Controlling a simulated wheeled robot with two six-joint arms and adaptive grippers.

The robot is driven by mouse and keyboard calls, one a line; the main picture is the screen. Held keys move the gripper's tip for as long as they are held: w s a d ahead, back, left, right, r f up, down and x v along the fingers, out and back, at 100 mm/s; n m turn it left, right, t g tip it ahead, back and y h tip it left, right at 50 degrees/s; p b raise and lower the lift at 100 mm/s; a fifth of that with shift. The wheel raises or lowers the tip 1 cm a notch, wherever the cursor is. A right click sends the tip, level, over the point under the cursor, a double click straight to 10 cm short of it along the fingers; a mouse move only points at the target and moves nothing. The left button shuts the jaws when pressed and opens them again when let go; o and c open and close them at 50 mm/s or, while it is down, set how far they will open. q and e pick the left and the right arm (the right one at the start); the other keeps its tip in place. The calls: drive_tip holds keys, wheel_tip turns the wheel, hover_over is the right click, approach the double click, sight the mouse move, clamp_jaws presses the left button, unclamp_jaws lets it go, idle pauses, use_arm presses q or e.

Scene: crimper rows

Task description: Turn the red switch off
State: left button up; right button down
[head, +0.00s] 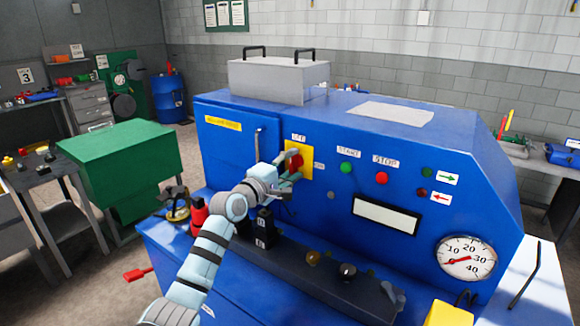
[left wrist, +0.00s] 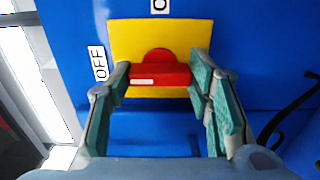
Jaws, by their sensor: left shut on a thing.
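The red switch (head: 294,162) sits on a yellow plate (head: 305,157) on the front of the blue machine. In the left wrist view the red switch (left wrist: 158,74) has a bar handle with a white mark on the half nearer the OFF label (left wrist: 98,62). The bar lies along the line toward that label. My left gripper (head: 292,172) is at the switch, and in the left wrist view its two fingers (left wrist: 159,78) are shut on the ends of the bar. Its fingers partly hide the switch in the head view. My right gripper is not in view.
Green (head: 346,168) and red (head: 381,178) buttons sit right of the switch on the blue panel. A vertical door handle (head: 257,145) is just left of it. A ledge (head: 320,282) with knobs juts out below. A gauge (head: 466,258) is at the lower right.

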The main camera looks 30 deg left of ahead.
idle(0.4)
use_arm(q)
drive_tip(key=o, duration=1.1)
drive_tip(key=shift+o, duration=0.2)
drive_tip(key=s+a, duration=0.1)
drive_tip(key=s, duration=1.1)
drive_tip(key=shift+a, duration=0.4)
